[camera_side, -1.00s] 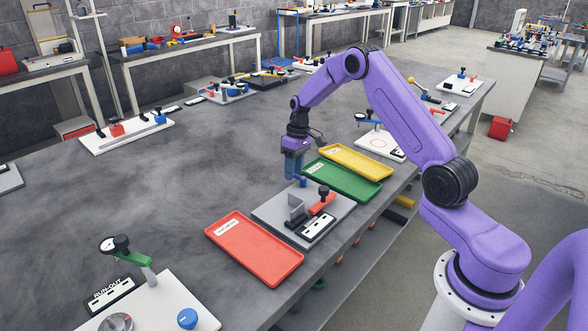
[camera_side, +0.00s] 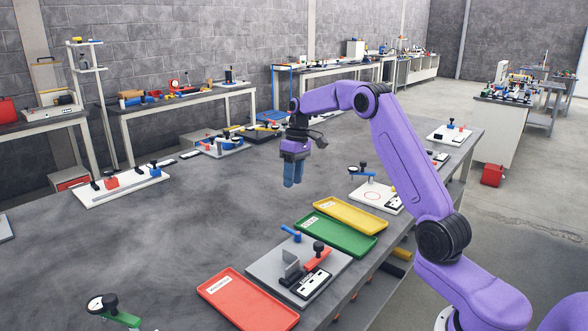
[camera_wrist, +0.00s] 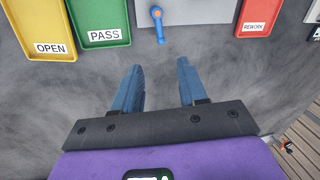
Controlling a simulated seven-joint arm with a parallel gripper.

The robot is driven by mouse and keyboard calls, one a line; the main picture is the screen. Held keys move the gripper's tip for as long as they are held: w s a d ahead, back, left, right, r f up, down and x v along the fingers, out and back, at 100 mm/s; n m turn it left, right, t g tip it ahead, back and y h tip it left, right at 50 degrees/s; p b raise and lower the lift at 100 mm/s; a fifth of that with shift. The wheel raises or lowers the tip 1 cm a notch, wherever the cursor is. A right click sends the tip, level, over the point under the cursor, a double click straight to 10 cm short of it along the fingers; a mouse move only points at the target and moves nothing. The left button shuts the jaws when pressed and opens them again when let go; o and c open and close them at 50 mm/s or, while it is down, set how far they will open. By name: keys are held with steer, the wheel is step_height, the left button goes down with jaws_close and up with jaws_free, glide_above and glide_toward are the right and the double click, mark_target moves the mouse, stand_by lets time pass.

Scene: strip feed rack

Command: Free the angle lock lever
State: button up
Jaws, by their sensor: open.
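A grey base plate (camera_side: 262,268) carries an upright grey angle piece (camera_side: 291,264), a red arm (camera_side: 318,261) with a black knob, and a small blue lever (camera_side: 291,233) at its back edge. No label names the angle lock lever; the blue lever looks like the likely one. In the wrist view the blue lever (camera_wrist: 158,25) is at the plate's edge, its round end toward the top and its arm pointing at my gripper. My gripper (camera_side: 292,185) is open and empty, above the bench behind the plate. Its fingers (camera_wrist: 160,66) are apart, short of the lever.
A red REWORK tray (camera_side: 247,303) is left of the plate. A green PASS tray (camera_side: 340,240) and a yellow OPEN tray (camera_side: 352,215) are to its right. A dial gauge stand (camera_side: 115,310) is at front left.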

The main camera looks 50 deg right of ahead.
steer(key=shift+d+r, duration=0.2)
steer(key=shift+r, duration=0.95)
steer(key=s+a+r+n+h, duration=0.1)
steer(key=s+a+n, duration=0.2)
steer(key=s+a, duration=0.6)
steer(key=s+a+r+n, duration=0.15)
steer(key=s+a, duration=0.45)
steer(key=a, duration=0.6)
steer(key=s+f+n, duration=0.2)
steer(key=s+n, duration=0.1)
steer(key=s, duration=0.9)
steer(key=s+f+n, duration=0.2)
steer(key=s+n, duration=0.1)
steer(key=s, duration=1)
steer(key=shift+s+f+t+h, duration=0.15)
steer(key=shift+f+t+h, duration=0.15)
steer(key=shift+h, duration=0.1)
